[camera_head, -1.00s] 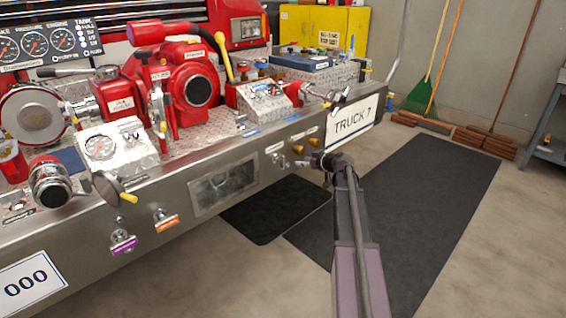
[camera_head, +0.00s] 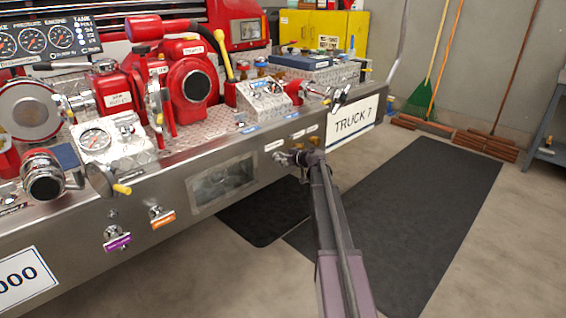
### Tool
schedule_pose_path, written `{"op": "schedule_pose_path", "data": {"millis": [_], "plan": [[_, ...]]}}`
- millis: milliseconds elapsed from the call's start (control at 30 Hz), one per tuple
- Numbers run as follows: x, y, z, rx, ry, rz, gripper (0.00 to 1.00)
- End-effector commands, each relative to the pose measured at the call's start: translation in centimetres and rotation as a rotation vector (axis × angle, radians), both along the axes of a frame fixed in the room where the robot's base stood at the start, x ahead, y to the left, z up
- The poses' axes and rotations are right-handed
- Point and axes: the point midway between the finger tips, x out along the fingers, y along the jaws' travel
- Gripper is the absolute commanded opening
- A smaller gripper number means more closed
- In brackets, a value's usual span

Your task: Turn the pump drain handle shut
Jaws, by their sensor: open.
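My gripper (camera_head: 290,158) is at the front face of the steel bumper (camera_head: 150,183), seen from behind and small. Its jaws are open and point at a small silver fitting (camera_head: 280,158) there. I cannot tell whether they touch it or stand around it. The label above the fitting is too small to read, so I cannot tell for sure which control is the pump drain handle. Other small drain-like handles sit lower left on the bumper face, one with an orange tag (camera_head: 162,218) and one with a purple tag (camera_head: 117,242). My arm hides the area just right of the gripper.
The red pump (camera_head: 190,80) and a gauge panel (camera_head: 97,140) stand on the bumper deck. Dark mats (camera_head: 425,190) cover the floor. Brooms (camera_head: 490,140) lean on the back wall.

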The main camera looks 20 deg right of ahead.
Motion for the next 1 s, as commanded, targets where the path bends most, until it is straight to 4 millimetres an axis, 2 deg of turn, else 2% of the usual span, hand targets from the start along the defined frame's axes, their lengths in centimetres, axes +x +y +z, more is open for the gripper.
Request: {"op": "schedule_pose_path", "data": {"millis": [433,467,600,633,700,733,1000], "plan": [[0.58,0.21,-0.23,0.001,0.0,-0.001,0.51],[0.58,0.21,-0.23,0.001,0.0,-0.001,0.46],[0.58,0.21,-0.23,0.0,0.0,0.0,0.04],[0.58,0.21,-0.23,0.0,0.0,0.0,0.0],[0.58,0.21,-0.23,0.0,0.0,0.0,0.0],[0.62,-0.51,-0.24,0.001,0.0,-0.004,0.0],[0.6,-0.05,-0.26,0.019,0.006,-0.003,0.0]]}}
